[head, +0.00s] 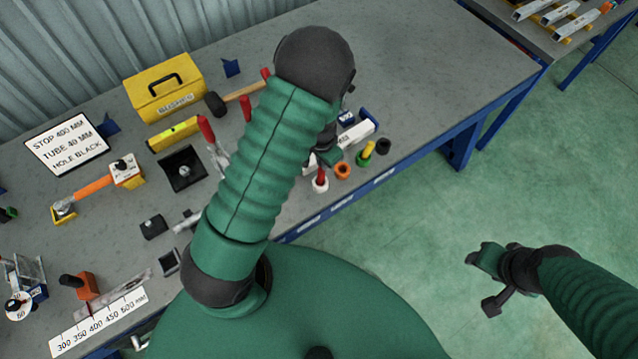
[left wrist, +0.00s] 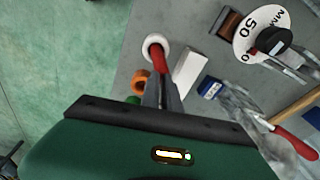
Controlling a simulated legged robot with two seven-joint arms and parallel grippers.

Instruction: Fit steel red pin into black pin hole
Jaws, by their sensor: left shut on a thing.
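The red pin (head: 320,174) stands upright at the white ring-shaped holder (head: 320,187) near the table's front edge. In the left wrist view the red pin (left wrist: 160,63) reaches from my fingers to the white holder (left wrist: 155,43); I cannot tell how deep it sits. My left gripper (left wrist: 163,100) is shut on the red pin; my arm hides part of it in the head view. The black holder (head: 383,146) is at the right end of the holder row. A sign (head: 67,143) reads "HOLE BLACK". My right gripper (head: 484,280) is open and empty over the floor.
An orange holder (head: 342,171) and a green holder with a yellow pin (head: 366,154) stand between the white and black ones. A yellow toolbox (head: 165,88) and a hammer (head: 235,97) lie further back. The table's right side is clear.

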